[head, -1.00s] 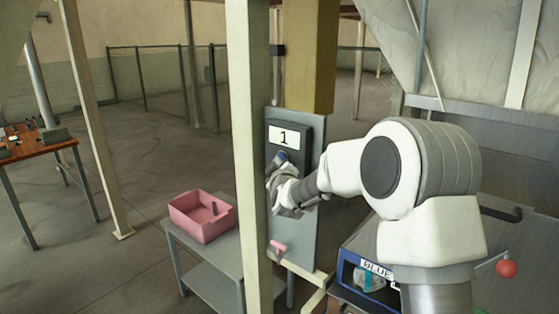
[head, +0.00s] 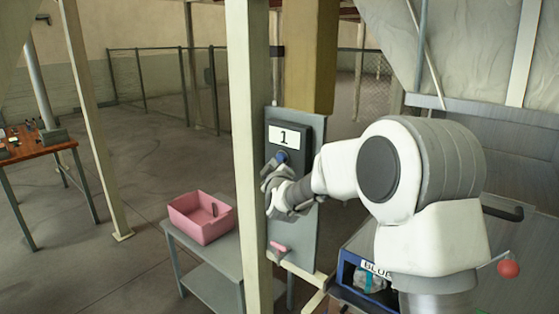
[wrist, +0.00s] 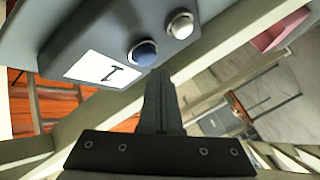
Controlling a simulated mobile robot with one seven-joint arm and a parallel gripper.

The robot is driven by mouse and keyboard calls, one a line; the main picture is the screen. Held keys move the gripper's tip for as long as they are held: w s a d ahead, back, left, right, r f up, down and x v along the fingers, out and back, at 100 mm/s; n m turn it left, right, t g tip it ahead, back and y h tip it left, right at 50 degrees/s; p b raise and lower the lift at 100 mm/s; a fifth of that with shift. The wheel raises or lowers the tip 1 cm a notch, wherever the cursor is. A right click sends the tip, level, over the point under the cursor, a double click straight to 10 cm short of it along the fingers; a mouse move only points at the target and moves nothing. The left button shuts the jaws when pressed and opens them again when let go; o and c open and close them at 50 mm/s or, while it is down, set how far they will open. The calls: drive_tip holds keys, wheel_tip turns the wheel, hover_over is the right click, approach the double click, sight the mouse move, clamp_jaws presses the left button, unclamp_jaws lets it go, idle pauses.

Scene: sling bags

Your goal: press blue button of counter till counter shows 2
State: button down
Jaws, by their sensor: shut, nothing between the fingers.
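The counter (head: 298,136) is a dark box on a grey upright panel (head: 306,215), and its white display (head: 284,137) reads 1. The display also shows in the wrist view (wrist: 92,69). The blue button (head: 281,157) is below the display, and in the wrist view (wrist: 143,52) it sits beside a silver button (wrist: 180,25). My gripper (head: 270,170) is in front of the panel just below the blue button. In the wrist view my gripper (wrist: 160,76) is shut and empty, its tips close to the blue button. I cannot tell for certain whether they touch it.
A beige post (head: 251,150) stands just left of the panel. A pink handle (head: 278,247) is low on the panel. A pink bin (head: 202,216) sits on a grey table (head: 204,262) to the left. A blue box (head: 352,272) stands at lower right.

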drive_tip(key=s+a, duration=0.1)
drive_tip(key=s, duration=0.1)
drive_tip(key=s+a+b, duration=0.1)
drive_tip(key=s+a, duration=0.1)
idle(0.4)
drive_tip(key=s+d+r+m+g, duration=0.2)
drive_tip(key=s+d+g, duration=0.15)
drive_tip(key=s, duration=0.45)
drive_tip(key=s+d+r+m+g, duration=0.2)
drive_tip(key=s+d, duration=0.3)
drive_tip(key=s, duration=0.3)
drive_tip(key=s+d+f+m+g, duration=0.2)
drive_tip(key=s+d, duration=0.1)
drive_tip(key=s, duration=0.5)
drive_tip(key=s+d+f+m+g+h, duration=0.1)
drive_tip(key=s+d+f+m+g, duration=0.1)
drive_tip(key=s, duration=0.7)
drive_tip(key=s+d+f+m+g+h, duration=0.1)
drive_tip(key=s+d+f+m+g, duration=0.1)
drive_tip(key=s+d, duration=0.4)
drive_tip(key=shift+s+d+f+m, duration=0.3)
drive_tip(key=shift+s+m, duration=0.4)
drive_tip(key=shift+s, duration=0.55)
